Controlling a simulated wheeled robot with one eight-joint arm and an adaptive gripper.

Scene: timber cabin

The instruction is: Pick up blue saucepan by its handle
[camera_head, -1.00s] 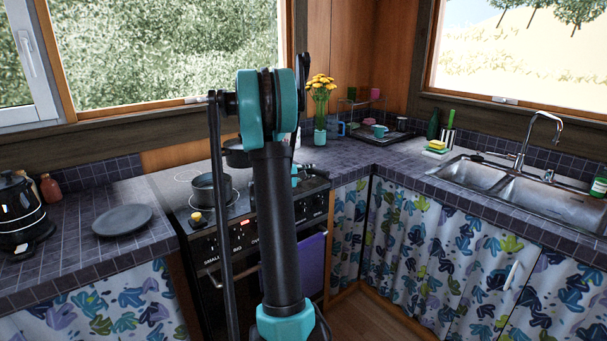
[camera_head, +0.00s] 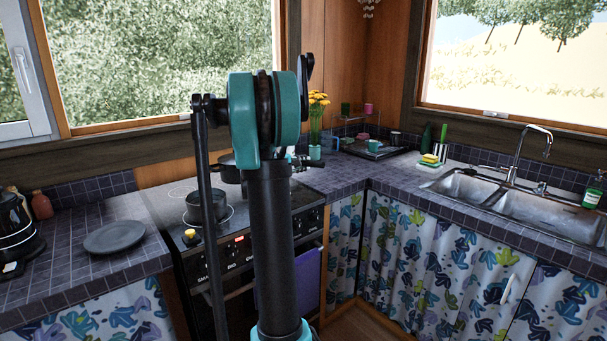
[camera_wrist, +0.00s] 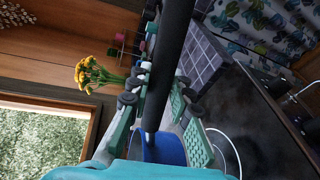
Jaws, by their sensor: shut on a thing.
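The blue saucepan (camera_wrist: 165,150) shows at the bottom middle of the wrist view, partly hidden by my gripper's body. Its long dark handle (camera_wrist: 175,45) runs from the pan up to the top edge. My gripper (camera_wrist: 161,90) has its green-padded fingers on both sides of this handle and is shut on it. In the head view my arm hides most of the gripper, and a dark pan (camera_head: 231,172) shows partly beside the arm over the back of the stove. I cannot tell its colour there, nor whether the saucepan touches the stove.
A dark pot (camera_head: 207,206) stands on the stove's front left. A grey plate (camera_head: 114,237) and black kettle (camera_head: 16,232) are on the left counter. Yellow flowers (camera_head: 318,107), a tray (camera_head: 370,149) and the sink (camera_head: 545,208) are to the right. Windows stand behind.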

